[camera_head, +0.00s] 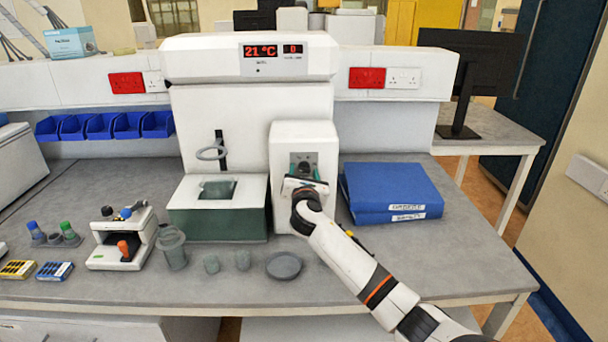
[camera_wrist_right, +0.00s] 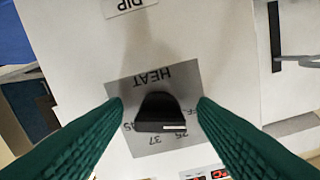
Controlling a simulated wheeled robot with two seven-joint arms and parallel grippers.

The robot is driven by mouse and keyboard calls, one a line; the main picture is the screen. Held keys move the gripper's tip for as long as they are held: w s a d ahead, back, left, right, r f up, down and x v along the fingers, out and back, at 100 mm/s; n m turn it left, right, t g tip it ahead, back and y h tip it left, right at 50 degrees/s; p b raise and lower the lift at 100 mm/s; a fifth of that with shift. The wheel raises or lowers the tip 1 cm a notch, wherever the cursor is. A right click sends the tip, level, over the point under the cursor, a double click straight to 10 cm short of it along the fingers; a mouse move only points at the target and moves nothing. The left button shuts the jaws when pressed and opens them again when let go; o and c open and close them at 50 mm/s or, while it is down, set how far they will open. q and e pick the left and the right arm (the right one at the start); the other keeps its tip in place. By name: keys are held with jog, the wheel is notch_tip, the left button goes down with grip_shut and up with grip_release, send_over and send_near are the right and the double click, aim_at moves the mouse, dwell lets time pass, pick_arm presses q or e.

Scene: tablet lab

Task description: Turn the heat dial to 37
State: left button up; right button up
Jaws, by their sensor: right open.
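The heat dial (camera_wrist_right: 160,110) is a black knob on a grey plate (camera_wrist_right: 185,82) marked HEAT, which appears upside down in the right wrist view. A short white mark shows on the knob's lower right edge. The number 37 is printed below it, with other partly hidden numbers around. My right gripper (camera_head: 305,182) is open at the front of the white control box (camera_head: 305,138). In the wrist view its green fingers stand on either side of the dial with gaps visible. In the head view the gripper hides most of the dial. The display (camera_head: 265,51) reads 21 °C, with 0 beside it.
Blue binders (camera_head: 392,190) lie just right of the control box. A grey round lid (camera_head: 284,265), small cups and a jar (camera_head: 172,248) stand in front of the machine (camera_head: 250,120). A white device (camera_head: 122,240) stands farther left. The bench front right is clear.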

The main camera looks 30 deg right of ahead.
jog(key=shift+c, duration=0.4)
jog(key=c, duration=0.9)
jog(key=m+b, duration=0.3)
jog(key=m, duration=0.6)
jog(key=m+b, duration=0.3)
jog(key=m, duration=0.7)
jog(key=shift+a+r+m, duration=0.15)
jog(key=shift+m, duration=0.15)
